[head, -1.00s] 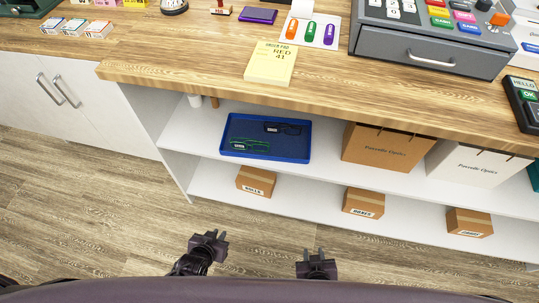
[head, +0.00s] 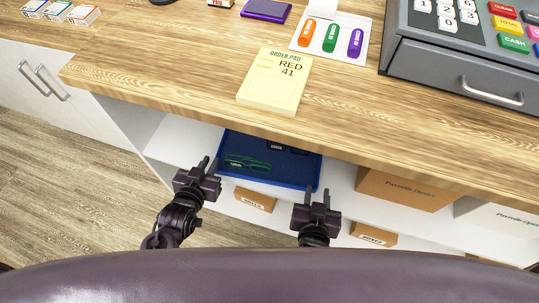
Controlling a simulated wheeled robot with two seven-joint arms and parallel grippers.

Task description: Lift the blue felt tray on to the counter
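The blue felt tray (head: 291,168) lies on the shelf under the counter (head: 190,70). The counter's front edge hides its back part. A green pair of glasses (head: 247,162) and a dark pair, partly hidden, lie in it. My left gripper (head: 208,167) is just off the tray's left end, fingers apart and empty. My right gripper (head: 318,196) is at the tray's front right corner, fingers apart. I cannot tell whether it touches the rim.
On the counter are a yellow order pad (head: 274,80), a card with coloured cases (head: 330,36), a purple pad (head: 266,10) and a grey cash register (head: 460,60). Brown boxes (head: 255,199) stand on the lower shelf. The counter's front left is clear.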

